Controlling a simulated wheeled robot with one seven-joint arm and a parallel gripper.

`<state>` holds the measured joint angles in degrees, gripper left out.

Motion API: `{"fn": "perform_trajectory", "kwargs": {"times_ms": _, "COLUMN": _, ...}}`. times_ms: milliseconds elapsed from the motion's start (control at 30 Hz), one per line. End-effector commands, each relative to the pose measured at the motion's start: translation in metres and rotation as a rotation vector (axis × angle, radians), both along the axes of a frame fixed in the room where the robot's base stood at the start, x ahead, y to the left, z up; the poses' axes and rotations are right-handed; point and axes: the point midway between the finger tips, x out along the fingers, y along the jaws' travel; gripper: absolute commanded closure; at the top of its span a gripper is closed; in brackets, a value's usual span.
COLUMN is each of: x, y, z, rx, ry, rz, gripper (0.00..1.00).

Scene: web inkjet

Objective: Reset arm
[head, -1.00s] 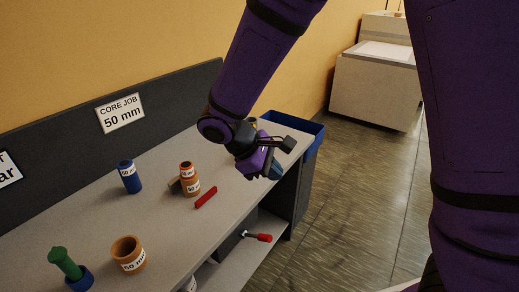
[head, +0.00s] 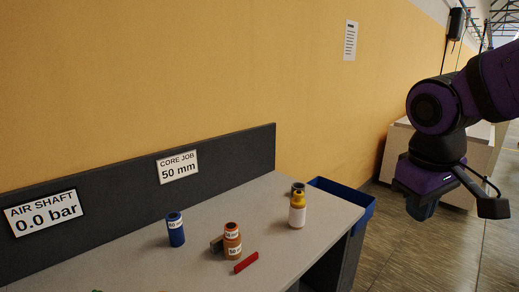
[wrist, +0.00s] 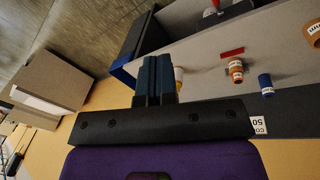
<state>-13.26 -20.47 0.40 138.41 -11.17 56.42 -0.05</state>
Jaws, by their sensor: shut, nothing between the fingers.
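My gripper (head: 422,208) is at the right in the head view, held up in the air to the right of the bench and clear of it. In the wrist view my gripper (wrist: 155,80) shows its two dark blue fingers together with nothing between them. My purple arm reaches in from the right edge of the head view.
The grey bench (head: 300,247) carries a blue core (head: 175,230), orange cores (head: 232,241), a red bar (head: 246,262) and a yellow-and-white bottle (head: 297,210). A blue bin (head: 352,200) stands at its right end. A pale cabinet (head: 480,150) is behind my arm.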

Motion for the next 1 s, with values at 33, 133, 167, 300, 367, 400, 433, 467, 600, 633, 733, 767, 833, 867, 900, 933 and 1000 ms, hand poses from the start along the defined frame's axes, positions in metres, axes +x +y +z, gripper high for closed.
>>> {"fn": "perform_trajectory", "kwargs": {"times_ms": 33, "x": -0.009, "y": -0.007, "z": 0.008, "rx": 0.028, "ry": -0.041, "rz": -0.038, "gripper": 1.00}}
{"fn": "perform_trajectory", "kwargs": {"times_ms": 133, "x": -0.026, "y": -0.017, "z": 0.020, "rx": 0.081, "ry": -0.109, "rz": -0.104, "gripper": 1.00}}
{"fn": "perform_trajectory", "kwargs": {"times_ms": 167, "x": -0.031, "y": -0.020, "z": 0.023, "rx": 0.096, "ry": -0.131, "rz": -0.123, "gripper": 1.00}}
{"fn": "perform_trajectory", "kwargs": {"times_ms": 300, "x": -0.053, "y": -0.030, "z": 0.035, "rx": 0.162, "ry": -0.225, "rz": -0.205, "gripper": 1.00}}
{"fn": "perform_trajectory", "kwargs": {"times_ms": 367, "x": -0.061, "y": -0.032, "z": 0.038, "rx": 0.184, "ry": -0.257, "rz": -0.234, "gripper": 1.00}}
{"fn": "perform_trajectory", "kwargs": {"times_ms": 400, "x": -0.066, "y": -0.034, "z": 0.040, "rx": 0.196, "ry": -0.277, "rz": -0.249, "gripper": 1.00}}
{"fn": "perform_trajectory", "kwargs": {"times_ms": 433, "x": -0.068, "y": -0.035, "z": 0.042, "rx": 0.204, "ry": -0.290, "rz": -0.259, "gripper": 1.00}}
{"fn": "perform_trajectory", "kwargs": {"times_ms": 467, "x": -0.071, "y": -0.035, "z": 0.043, "rx": 0.212, "ry": -0.303, "rz": -0.269, "gripper": 1.00}}
{"fn": "perform_trajectory", "kwargs": {"times_ms": 600, "x": -0.078, "y": -0.037, "z": 0.045, "rx": 0.231, "ry": -0.333, "rz": -0.292, "gripper": 1.00}}
{"fn": "perform_trajectory", "kwargs": {"times_ms": 633, "x": -0.078, "y": -0.037, "z": 0.045, "rx": 0.234, "ry": -0.336, "rz": -0.295, "gripper": 1.00}}
{"fn": "perform_trajectory", "kwargs": {"times_ms": 733, "x": -0.079, "y": -0.037, "z": 0.045, "rx": 0.234, "ry": -0.338, "rz": -0.296, "gripper": 1.00}}
{"fn": "perform_trajectory", "kwargs": {"times_ms": 767, "x": -0.079, "y": -0.037, "z": 0.045, "rx": 0.234, "ry": -0.338, "rz": -0.296, "gripper": 1.00}}
{"fn": "perform_trajectory", "kwargs": {"times_ms": 833, "x": -0.079, "y": -0.037, "z": 0.045, "rx": 0.234, "ry": -0.338, "rz": -0.296, "gripper": 1.00}}
{"fn": "perform_trajectory", "kwargs": {"times_ms": 867, "x": -0.079, "y": -0.037, "z": 0.045, "rx": 0.234, "ry": -0.338, "rz": -0.296, "gripper": 1.00}}
{"fn": "perform_trajectory", "kwargs": {"times_ms": 900, "x": -0.079, "y": -0.037, "z": 0.045, "rx": 0.234, "ry": -0.338, "rz": -0.296, "gripper": 1.00}}
{"fn": "perform_trajectory", "kwargs": {"times_ms": 933, "x": -0.079, "y": -0.037, "z": 0.045, "rx": 0.234, "ry": -0.338, "rz": -0.296, "gripper": 1.00}}
{"fn": "perform_trajectory", "kwargs": {"times_ms": 1000, "x": -0.079, "y": -0.037, "z": 0.045, "rx": 0.234, "ry": -0.338, "rz": -0.296, "gripper": 1.00}}
